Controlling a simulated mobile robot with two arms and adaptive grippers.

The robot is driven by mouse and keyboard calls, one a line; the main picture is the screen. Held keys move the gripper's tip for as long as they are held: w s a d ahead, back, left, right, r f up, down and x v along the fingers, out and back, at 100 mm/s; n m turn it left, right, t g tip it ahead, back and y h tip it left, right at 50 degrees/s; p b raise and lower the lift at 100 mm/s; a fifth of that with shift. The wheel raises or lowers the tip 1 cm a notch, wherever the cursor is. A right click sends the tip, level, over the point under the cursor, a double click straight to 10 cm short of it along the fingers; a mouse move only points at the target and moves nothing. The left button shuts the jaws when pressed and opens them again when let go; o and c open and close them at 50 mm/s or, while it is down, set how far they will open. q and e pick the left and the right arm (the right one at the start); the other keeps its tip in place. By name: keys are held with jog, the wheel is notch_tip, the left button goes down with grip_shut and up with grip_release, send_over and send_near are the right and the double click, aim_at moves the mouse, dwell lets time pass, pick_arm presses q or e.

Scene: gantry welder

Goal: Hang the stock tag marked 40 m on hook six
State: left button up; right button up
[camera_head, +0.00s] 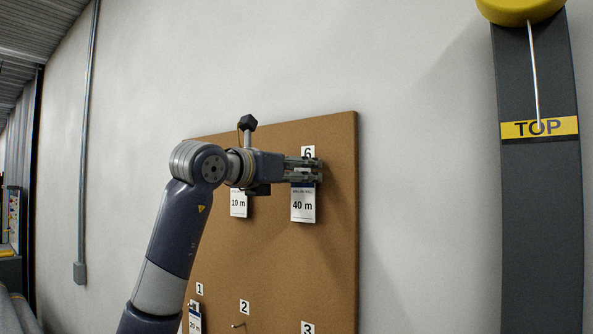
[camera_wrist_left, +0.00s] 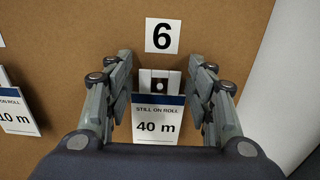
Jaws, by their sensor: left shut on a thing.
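The white stock tag marked 40 m (camera_head: 303,207) hangs upright against the cork board, below the number 6 label (camera_head: 308,152). My left gripper (camera_head: 312,171) is shut on this tag near its top. In the left wrist view the tag (camera_wrist_left: 157,126) sits between the two fingers (camera_wrist_left: 160,98), under the 6 label (camera_wrist_left: 163,35). A small dark round spot shows at the tag's top part. I cannot tell whether hook six passes through the tag's hole. My right gripper is out of view.
A tag marked 10 m (camera_head: 238,205) hangs left of the gripper, partly behind my arm. Low on the cork board (camera_head: 280,265), a 20 m tag (camera_head: 195,322) hangs under label 1, and a bare hook (camera_head: 238,325) is under label 2. A dark post (camera_head: 541,220) marked TOP stands right.

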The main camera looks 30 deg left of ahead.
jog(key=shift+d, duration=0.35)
pick_arm(q)
jog(key=o, duration=1.3)
jog(key=shift+c, duration=0.2)
